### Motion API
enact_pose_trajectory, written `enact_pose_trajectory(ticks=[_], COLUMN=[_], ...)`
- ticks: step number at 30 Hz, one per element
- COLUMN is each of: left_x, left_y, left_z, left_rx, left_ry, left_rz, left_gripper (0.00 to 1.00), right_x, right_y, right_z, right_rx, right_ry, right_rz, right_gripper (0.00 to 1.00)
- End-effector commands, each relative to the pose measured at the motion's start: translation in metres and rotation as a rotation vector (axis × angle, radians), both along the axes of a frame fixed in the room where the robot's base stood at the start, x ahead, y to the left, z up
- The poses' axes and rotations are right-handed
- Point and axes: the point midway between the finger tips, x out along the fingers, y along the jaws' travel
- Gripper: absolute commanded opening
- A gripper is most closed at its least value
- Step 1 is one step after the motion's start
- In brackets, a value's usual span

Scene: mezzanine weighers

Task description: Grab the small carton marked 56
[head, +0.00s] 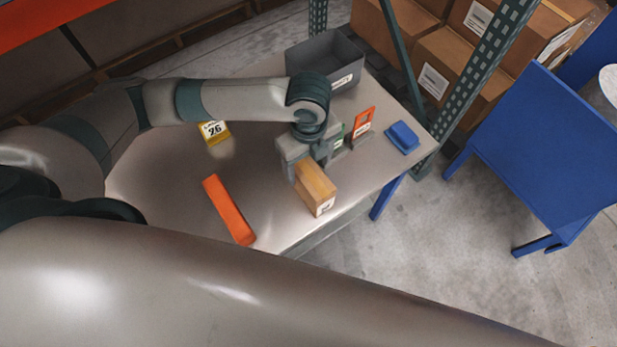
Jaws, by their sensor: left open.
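A small brown carton (318,190) lies near the front edge of the metal table (175,180). A white label shows on its near end, but the number is too small to read. My left gripper (309,165) is open, pointing down at the far end of this carton. It hides that end, and I cannot tell whether the fingers touch it. A yellow item marked 26 (214,131) stands farther back on the table. My right gripper is not in view.
An orange bar (229,209) lies left of the carton. An orange-framed sign (363,122), a blue block (402,138) and a grey bin (325,60) are beyond the gripper. A green rack post (478,85) rises at the table's right corner.

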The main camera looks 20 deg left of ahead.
Motion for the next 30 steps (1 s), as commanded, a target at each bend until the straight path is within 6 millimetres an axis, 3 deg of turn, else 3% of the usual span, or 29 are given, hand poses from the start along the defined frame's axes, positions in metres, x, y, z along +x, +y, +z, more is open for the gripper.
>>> enact_pose_trajectory(ticks=[6,22,30], left_x=[0.0,-0.001,-0.001], left_y=[0.0,0.0,0.0], left_z=[-0.022,-0.03,-0.062], left_rx=[-0.001,0.0,0.001], left_ry=[0.001,0.004,0.003], left_rz=[0.001,0.001,0.001], left_gripper=[0.69,0.69,0.69], right_x=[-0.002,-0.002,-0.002], right_y=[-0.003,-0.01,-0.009], right_z=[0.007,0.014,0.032], right_rx=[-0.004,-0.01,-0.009], right_ry=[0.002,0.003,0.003], right_rz=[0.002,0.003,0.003], right_gripper=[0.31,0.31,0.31])
